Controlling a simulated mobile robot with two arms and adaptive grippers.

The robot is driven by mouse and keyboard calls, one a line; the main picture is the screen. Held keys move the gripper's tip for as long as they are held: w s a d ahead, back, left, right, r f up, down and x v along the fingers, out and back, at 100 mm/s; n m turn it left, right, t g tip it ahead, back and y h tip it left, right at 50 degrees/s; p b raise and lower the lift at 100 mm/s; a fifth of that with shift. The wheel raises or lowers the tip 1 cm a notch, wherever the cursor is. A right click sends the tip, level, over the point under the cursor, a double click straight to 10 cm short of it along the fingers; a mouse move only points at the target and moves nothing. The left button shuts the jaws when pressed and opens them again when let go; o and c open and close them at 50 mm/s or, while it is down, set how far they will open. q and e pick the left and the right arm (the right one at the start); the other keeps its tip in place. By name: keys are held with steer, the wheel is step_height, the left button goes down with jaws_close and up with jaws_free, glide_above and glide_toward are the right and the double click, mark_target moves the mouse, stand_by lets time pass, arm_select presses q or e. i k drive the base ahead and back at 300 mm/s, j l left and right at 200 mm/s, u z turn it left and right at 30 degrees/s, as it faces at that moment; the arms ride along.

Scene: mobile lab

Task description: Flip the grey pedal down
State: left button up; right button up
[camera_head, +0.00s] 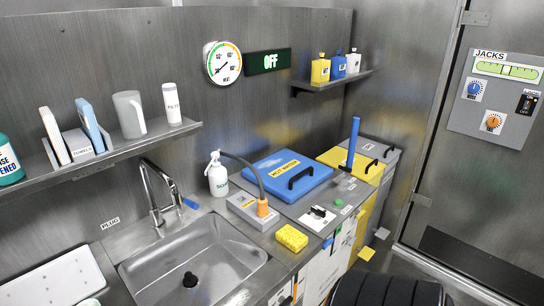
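A small light grey tab, which looks like the grey pedal (381,233), sticks out low at the front of the far end of the counter row. It is small in the camera_head view, and I cannot tell clearly whether it is up or down. A similar yellow pedal (366,253) sticks out nearer to me. A grey lid (374,147) with a black handle tops the far end of the row, beside a yellow lid (343,160). Neither of my grippers is in view.
A black ribbed shape (390,291) fills the bottom right, close to the pedals. A blue lid (284,164), a sink (200,265) and a yellow sponge (291,238) lie along the counter. Floor shows between the counter and the right wall, which bears a jacks panel (500,95).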

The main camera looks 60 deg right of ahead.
mark_target(382, 233)
steer(key=z, duration=2.85)
steer(key=i+l, duration=0.75)
steer(key=i, duration=0.25)
steer(key=i+l+u, duration=0.1)
steer(key=i+l, duration=0.7)
steer(key=i, duration=0.2)
steer(key=i+l, duration=0.85)
steer(key=i+j+u, duration=0.05)
steer(key=i, duration=0.1)
